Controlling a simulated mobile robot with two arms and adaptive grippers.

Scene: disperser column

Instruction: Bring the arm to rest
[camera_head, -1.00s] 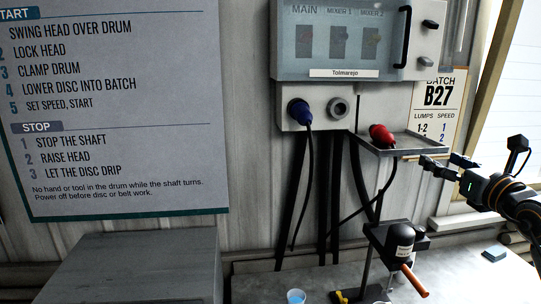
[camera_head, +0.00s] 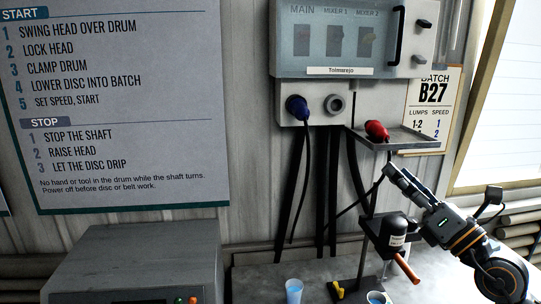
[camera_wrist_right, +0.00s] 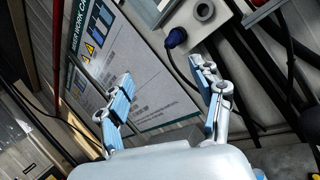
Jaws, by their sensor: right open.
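My right gripper (camera_head: 398,180) is in the head view at the right, in front of the wall and just below the small metal shelf. Its arm comes in from the lower right. In the right wrist view its two fingers (camera_wrist_right: 165,100) stand well apart with nothing between them. Behind them are the work card and the wall. My left gripper is in neither view.
A red plug (camera_head: 377,131) lies on the metal shelf (camera_head: 408,137). A blue plug (camera_head: 297,107) sits in the socket box with its cable hanging. A black device with an orange handle (camera_head: 407,268) stands below the gripper. A cup (camera_head: 293,290) is on the bench.

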